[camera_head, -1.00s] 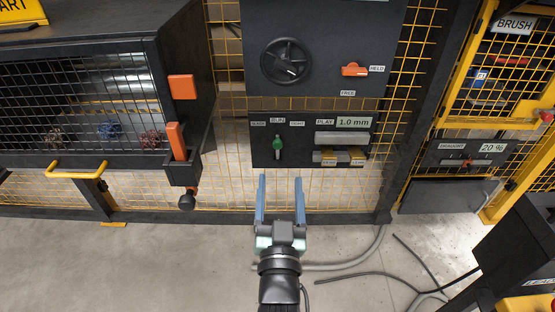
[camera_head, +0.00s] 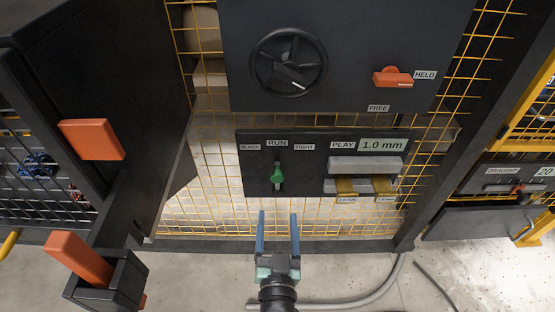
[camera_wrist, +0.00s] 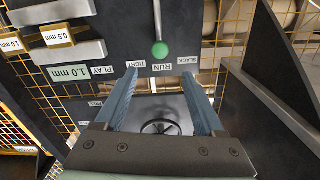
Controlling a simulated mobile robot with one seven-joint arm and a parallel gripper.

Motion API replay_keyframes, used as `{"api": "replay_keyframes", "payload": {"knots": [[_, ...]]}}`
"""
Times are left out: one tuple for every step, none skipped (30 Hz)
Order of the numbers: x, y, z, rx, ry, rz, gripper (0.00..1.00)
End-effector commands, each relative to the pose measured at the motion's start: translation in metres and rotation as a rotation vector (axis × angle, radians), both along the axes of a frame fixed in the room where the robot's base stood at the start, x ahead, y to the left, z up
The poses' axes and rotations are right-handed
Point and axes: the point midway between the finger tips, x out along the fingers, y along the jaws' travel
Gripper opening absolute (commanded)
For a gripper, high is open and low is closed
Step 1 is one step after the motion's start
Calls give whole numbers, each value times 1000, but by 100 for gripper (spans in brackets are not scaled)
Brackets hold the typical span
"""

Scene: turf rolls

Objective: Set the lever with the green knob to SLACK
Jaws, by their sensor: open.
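The lever's green knob (camera_head: 278,173) is on the dark lower panel (camera_head: 256,178) in the head view. It sits below the RUN label (camera_head: 277,143), between the SLACK label (camera_head: 250,147) on the left and the TIGHT label (camera_head: 304,147) on the right. The lever looks upright, in line with RUN. My gripper (camera_head: 278,214) is open and empty, below the knob and apart from it. In the upside-down wrist view the green knob (camera_wrist: 160,49) shows just beyond and between the fingertips (camera_wrist: 158,73), with SLACK (camera_wrist: 187,60) to the right.
A PLAY display (camera_head: 382,145) reading 1.0 mm and two brass blocks (camera_head: 345,188) are right of the lever. A handwheel (camera_head: 289,62) and an orange HELD/FREE handle (camera_head: 393,79) are above. A black cabinet with orange parts (camera_head: 92,139) stands left. Yellow mesh surrounds the panel.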

Motion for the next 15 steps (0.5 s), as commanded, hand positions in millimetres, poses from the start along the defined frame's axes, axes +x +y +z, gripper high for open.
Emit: {"api": "replay_keyframes", "payload": {"knots": [[3,0,-1,0,-1,0,71],[5,0,-1,0,-1,0,71],[9,0,-1,0,-1,0,71],[12,0,-2,0,-1,0,71],[16,0,-2,0,-1,0,71],[23,0,-2,0,-3,-1,71],[28,0,-1,0,-4,0,71],[33,0,-3,0,-3,-1,71],[41,0,-3,1,-3,-1,71],[47,-1,-2,1,-4,-1,71],[53,0,-3,0,-4,-1,71],[58,0,-5,0,-4,-1,71],[61,0,-6,1,-3,-1,71],[65,-1,-6,1,-4,-2,71],[70,-1,-6,1,-4,-2,71]]}}
